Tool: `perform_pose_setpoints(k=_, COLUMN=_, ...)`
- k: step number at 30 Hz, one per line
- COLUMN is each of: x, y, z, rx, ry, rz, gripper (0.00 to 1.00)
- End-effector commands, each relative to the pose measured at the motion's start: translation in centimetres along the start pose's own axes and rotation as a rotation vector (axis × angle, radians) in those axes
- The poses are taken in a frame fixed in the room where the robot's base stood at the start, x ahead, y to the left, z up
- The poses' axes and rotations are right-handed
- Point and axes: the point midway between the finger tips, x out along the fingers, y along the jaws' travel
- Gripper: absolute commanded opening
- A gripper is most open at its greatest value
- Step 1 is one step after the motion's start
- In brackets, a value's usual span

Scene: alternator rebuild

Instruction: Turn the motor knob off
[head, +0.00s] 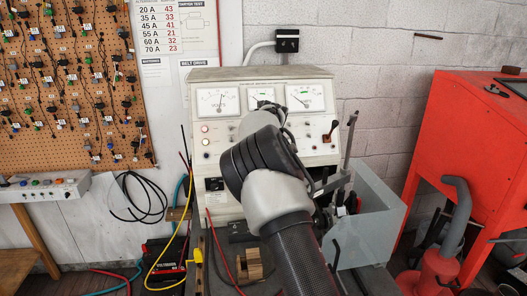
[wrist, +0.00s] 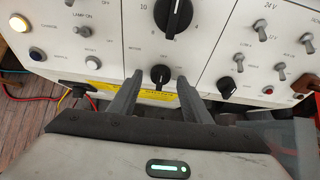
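The motor knob (wrist: 160,74) is a small round black knob with a pale pointer mark, low on the white front panel in the wrist view. The word MOTOR is printed at its upper left. My gripper (wrist: 160,80) is open, with one dark finger to the left of the knob and one to the right. A gap shows between the knob and each finger, and I cannot tell whether either touches it. In the head view my arm hides the knob and the gripper in front of the test bench (head: 213,152).
A larger black dial (wrist: 173,14) sits just above the motor knob. Another black knob (wrist: 227,87) is close to the right finger, and toggle switches (wrist: 279,72) lie farther right. A grey metal bin (head: 372,205) stands right of my arm. A red cabinet (head: 468,125) is farther right.

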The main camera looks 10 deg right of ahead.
Motion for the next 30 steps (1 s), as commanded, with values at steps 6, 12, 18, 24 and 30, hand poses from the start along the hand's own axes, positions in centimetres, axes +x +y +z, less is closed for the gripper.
perform_pose_setpoints(k=6, x=-0.6, y=0.1, z=0.1, rx=0.0, ry=-0.002, rz=0.001, gripper=0.44)
perform_pose_setpoints(k=12, x=-3.9, y=0.1, z=0.1, rx=0.002, ry=-0.003, rz=0.002, gripper=0.44)
perform_pose_setpoints(k=18, x=-8.9, y=0.1, z=0.0, rx=0.002, ry=-0.003, rz=0.003, gripper=0.44)
perform_pose_setpoints(k=24, x=-13.6, y=0.2, z=0.1, rx=0.0, ry=-0.003, rz=0.003, gripper=0.44)
perform_pose_setpoints(k=30, x=-16.4, y=0.1, z=0.0, rx=0.0, ry=-0.001, rz=0.001, gripper=0.44)
